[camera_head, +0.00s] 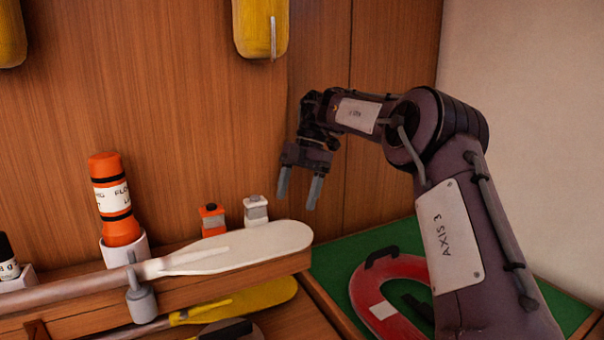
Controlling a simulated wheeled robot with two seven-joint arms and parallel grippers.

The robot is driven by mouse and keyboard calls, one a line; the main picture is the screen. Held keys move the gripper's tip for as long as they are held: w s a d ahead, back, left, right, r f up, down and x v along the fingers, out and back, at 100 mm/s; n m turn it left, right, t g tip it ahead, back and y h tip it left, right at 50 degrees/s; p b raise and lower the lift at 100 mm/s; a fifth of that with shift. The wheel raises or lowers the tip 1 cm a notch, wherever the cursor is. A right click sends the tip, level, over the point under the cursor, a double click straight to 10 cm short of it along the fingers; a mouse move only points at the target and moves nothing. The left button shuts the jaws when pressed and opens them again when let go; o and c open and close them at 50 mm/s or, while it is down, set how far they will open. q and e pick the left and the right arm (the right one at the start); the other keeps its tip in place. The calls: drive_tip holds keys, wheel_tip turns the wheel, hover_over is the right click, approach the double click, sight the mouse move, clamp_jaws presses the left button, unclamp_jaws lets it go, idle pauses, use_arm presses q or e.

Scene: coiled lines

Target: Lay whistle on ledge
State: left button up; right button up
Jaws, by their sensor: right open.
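My right gripper (299,188) is open and empty, fingers pointing down in front of the wooden wall. It hangs above and to the right of the wooden ledge (225,280). I cannot make out a clear whistle. A small orange item (212,220) and a small white-grey item (256,211) stand side by side at the back of the ledge, below and left of the gripper; I cannot tell whether either is the whistle. My left gripper is not in view.
A white paddle (240,247) lies along the ledge, a yellow paddle (245,300) below it. An orange flotation cylinder (115,200) stands in a white cup. A red horseshoe buoy (362,290) lies on a green mat (335,255). Yellow items hang above.

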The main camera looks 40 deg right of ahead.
drive_tip(key=shift+p+v, duration=0.45)
drive_tip(key=shift+v, duration=2.35)
